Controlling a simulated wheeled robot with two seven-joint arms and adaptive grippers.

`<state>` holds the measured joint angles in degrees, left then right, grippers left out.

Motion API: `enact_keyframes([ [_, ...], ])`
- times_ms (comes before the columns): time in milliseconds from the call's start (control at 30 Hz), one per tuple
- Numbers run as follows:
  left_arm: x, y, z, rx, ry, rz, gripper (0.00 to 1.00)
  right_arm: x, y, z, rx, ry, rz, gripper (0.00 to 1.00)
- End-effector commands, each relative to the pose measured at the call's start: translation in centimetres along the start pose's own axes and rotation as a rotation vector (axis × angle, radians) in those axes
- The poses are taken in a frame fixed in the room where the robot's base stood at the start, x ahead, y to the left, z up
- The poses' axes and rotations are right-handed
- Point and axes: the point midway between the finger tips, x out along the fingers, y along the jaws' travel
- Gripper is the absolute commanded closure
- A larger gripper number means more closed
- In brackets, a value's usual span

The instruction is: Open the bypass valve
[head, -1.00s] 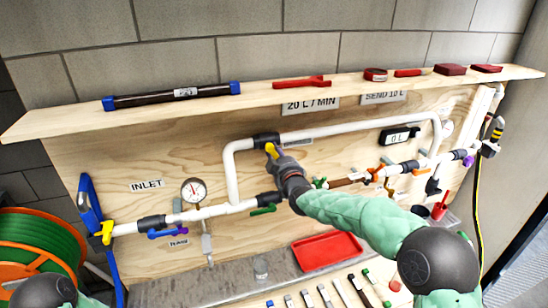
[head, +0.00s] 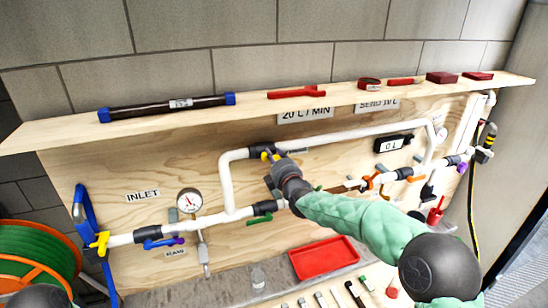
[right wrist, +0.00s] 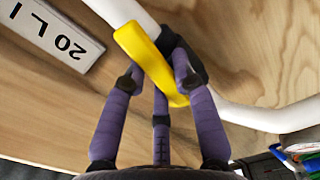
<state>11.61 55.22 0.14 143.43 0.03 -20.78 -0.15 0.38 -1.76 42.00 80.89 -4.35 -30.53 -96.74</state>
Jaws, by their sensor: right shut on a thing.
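The bypass valve is a dark body (head: 260,151) with a yellow lever on the upper white pipe loop, left of centre in the head view. In the right wrist view the yellow lever (right wrist: 143,55) runs down and right, at a small angle to the white pipe (right wrist: 262,116). My right gripper (head: 277,158) is at the lever from the front right and shut on it. In the right wrist view its purple fingers (right wrist: 165,95) are around the lever's lower end. The fingers hide part of the valve body. My left gripper is outside the view.
A wooden shelf (head: 330,106) with tools runs above the pipes. Below are a pressure gauge (head: 190,201), a green-handled valve (head: 260,220) and a blue-handled valve (head: 158,243). A red tray (head: 323,257) lies on the bench. A hose reel (head: 40,245) stands at left.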

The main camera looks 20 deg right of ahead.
Motion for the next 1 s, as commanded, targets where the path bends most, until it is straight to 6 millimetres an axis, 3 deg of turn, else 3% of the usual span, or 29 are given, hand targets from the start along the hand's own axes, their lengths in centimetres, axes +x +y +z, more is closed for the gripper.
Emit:
enact_keyframes([
  [400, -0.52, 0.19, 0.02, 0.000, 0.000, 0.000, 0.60, 0.00, 0.34, -0.14, -0.166, 0.000, -0.002, 1.00],
  [900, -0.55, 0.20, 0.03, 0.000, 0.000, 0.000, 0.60, 0.00, 0.36, -0.16, -0.188, 0.001, -0.001, 1.00],
  [933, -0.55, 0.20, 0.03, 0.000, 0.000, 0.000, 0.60, 0.00, 0.36, -0.16, -0.188, 0.001, -0.001, 0.70],
  [1000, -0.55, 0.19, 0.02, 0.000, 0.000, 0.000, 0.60, 0.00, 0.36, -0.16, -0.187, 0.001, -0.001, 0.50],
])
